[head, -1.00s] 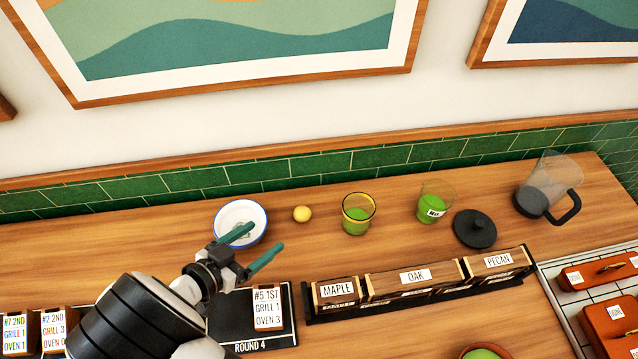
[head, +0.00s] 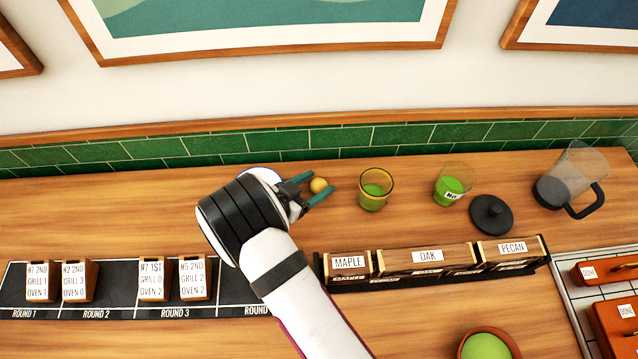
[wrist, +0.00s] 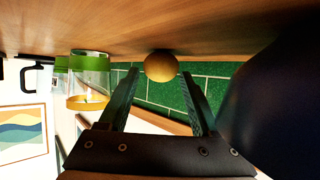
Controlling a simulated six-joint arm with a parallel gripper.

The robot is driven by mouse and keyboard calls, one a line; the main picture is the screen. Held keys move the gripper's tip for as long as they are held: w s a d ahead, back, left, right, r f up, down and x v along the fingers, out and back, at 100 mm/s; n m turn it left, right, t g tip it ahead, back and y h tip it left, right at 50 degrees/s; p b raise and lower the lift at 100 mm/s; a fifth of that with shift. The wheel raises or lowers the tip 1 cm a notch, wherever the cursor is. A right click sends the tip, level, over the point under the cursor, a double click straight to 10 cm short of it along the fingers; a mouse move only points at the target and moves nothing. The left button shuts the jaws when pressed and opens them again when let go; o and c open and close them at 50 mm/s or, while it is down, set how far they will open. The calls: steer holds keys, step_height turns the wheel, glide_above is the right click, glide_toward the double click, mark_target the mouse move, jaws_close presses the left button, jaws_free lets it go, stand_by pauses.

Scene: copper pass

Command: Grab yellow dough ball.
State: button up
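The small yellow dough ball (head: 318,185) rests on the wooden counter, left of a green-filled glass. My gripper (head: 311,189) is open and low over the counter, its two teal fingers reaching toward the ball from the left. In the wrist view, the ball (wrist: 161,67) lies between the spread fingertips (wrist: 160,75), near their ends, with a gap on each side. I cannot tell how deep it sits between them. Nothing is gripped.
A yellow-rimmed glass (head: 375,190) stands right of the ball, then another green-filled glass (head: 452,184), a black lid (head: 490,215) and a pitcher (head: 571,182). A wood-box rack (head: 428,260) lies in front. A dark form (wrist: 280,90) fills the wrist view's right side.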

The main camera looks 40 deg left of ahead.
jaws_close()
steer(key=shift+r, duration=0.1)
